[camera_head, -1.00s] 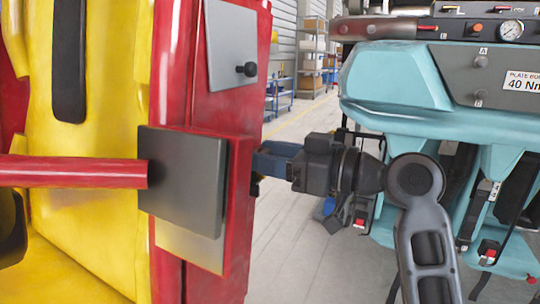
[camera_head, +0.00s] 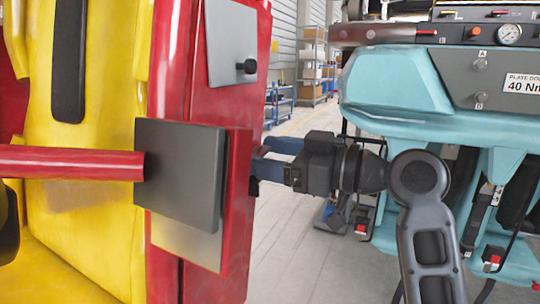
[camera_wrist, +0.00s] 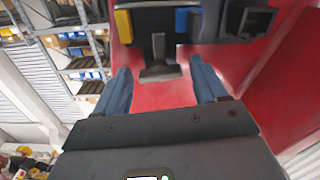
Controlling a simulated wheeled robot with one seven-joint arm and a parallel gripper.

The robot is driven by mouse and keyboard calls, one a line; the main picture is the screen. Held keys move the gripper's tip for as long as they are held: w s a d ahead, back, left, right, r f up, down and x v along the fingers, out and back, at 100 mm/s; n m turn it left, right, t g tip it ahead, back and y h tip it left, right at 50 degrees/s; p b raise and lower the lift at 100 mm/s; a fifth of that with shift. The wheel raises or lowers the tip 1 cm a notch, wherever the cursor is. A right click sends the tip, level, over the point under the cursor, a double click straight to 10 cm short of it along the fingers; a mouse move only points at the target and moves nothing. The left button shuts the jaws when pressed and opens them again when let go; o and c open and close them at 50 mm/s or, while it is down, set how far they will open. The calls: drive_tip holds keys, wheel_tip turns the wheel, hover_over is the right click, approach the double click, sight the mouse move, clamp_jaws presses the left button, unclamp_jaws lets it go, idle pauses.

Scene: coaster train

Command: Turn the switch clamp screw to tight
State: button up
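In the wrist view a grey T-shaped piece (camera_wrist: 158,47), which may be the clamp screw's handle, hangs below a dark housing on the red body. It shows between the two blue fingers of my gripper (camera_wrist: 160,70). The fingers are apart, and I see no contact with the piece. In the head view my gripper (camera_head: 268,157) is at the right edge of the red body (camera_head: 236,105). Its tips are partly hidden there, and the T-shaped piece is out of sight. No tight or loose marking is readable.
The dark housing (camera_wrist: 187,5) carries a yellow tab (camera_wrist: 124,27) and a blue tab (camera_wrist: 182,20). A grey plate (camera_head: 185,170) and red bar (camera_head: 70,162) stand left of my gripper. A teal machine (camera_head: 400,85) with a gauge is at right. Shelves (camera_head: 313,65) stand behind.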

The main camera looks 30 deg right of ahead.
drive_tip(key=shift+o, duration=0.2)
drive_tip(key=b+v, duration=0.1)
drive_tip(key=v, duration=0.7)
drive_tip(key=shift+w+f, duration=0.1)
idle(0.4)
drive_tip(key=s+a+f+m+t+h, duration=0.1)
drive_tip(key=s+f+m+h, duration=0.4)
drive_tip(key=f, duration=0.6)
drive_tip(key=s+a+f+m+h, duration=0.1)
drive_tip(key=s+f+m+h, duration=0.35)
drive_tip(key=f, duration=0.75)
drive_tip(key=s+a+f, duration=0.1)
drive_tip(key=s, duration=1.1)
drive_tip(key=s+a+f+h, duration=0.1)
drive_tip(key=s, duration=1.1)
drive_tip(key=shift+s+a+f+n+g+p, duration=0.2)
drive_tip(key=shift+s+a+n+g+p, duration=0.1)
drive_tip(key=shift+s+a+n+g, duration=0.1)
